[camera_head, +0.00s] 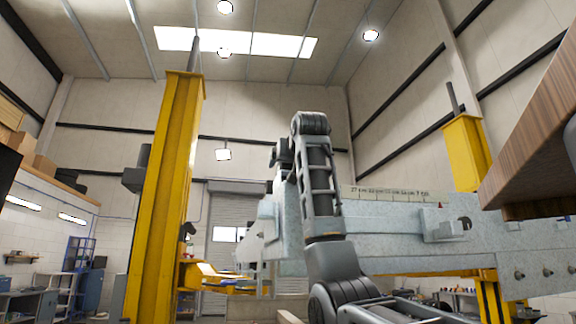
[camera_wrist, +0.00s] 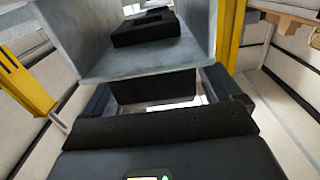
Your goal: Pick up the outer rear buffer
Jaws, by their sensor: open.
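In the wrist view my gripper (camera_wrist: 158,90) is open, with one dark finger at the left and one at the right. A dark rectangular block (camera_wrist: 152,87) shows between the fingers, just under the near edge of a grey metal channel (camera_wrist: 195,62). I cannot tell whether the fingers touch it. A second black block, flat and stepped, (camera_wrist: 147,31) lies inside the channel, beyond the gripper. I cannot tell which block is the outer rear buffer. In the head view my arm stands in front of the galvanized trailer frame (camera_head: 385,240); the gripper and blocks cannot be made out there.
Yellow lift posts stand at the left (camera_head: 165,200) and right (camera_head: 466,150) of the frame. A wooden board edge (camera_head: 530,130) juts in close at the right. Workbenches and shelves line the left wall.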

